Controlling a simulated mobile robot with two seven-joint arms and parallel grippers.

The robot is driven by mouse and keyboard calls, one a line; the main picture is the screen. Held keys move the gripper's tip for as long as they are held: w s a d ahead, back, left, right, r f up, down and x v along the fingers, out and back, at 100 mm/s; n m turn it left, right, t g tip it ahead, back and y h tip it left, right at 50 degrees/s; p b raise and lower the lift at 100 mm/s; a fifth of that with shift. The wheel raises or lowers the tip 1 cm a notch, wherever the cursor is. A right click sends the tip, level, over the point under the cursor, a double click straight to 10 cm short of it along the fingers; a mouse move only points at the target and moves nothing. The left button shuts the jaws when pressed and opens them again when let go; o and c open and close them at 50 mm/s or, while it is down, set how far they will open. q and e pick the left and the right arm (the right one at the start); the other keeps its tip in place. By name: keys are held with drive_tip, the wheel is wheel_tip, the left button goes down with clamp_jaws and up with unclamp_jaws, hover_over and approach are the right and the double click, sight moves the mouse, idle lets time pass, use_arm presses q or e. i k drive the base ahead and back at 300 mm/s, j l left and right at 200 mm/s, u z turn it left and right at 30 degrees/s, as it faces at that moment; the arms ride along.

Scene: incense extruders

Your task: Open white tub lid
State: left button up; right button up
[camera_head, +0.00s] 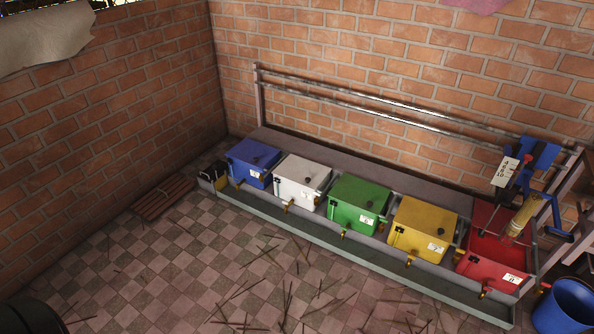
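The white tub (296,191) stands second from the left in a row of coloured tubs along the back brick wall. Its white lid (303,170) lies flat on top and looks closed, with a small dark knob (308,181) on it. A brass-coloured tap shows low on the tub's front. Neither of my grippers shows in the head view, so nothing of mine is seen near the lid.
A blue tub (252,160) stands left of the white one. A green tub (355,205), a yellow tub (424,228) and a red tub (490,262) stand to its right. Metal rails (400,108) run behind. Thin sticks litter the checkered floor (200,260).

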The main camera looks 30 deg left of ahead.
sight(307, 173)
drive_tip(key=i+j+u, duration=0.3)
drive_tip(key=i, duration=0.4)
drive_tip(key=i+j+u, duration=0.15)
drive_tip(key=i+j, duration=0.1)
drive_tip(key=i, duration=0.1)
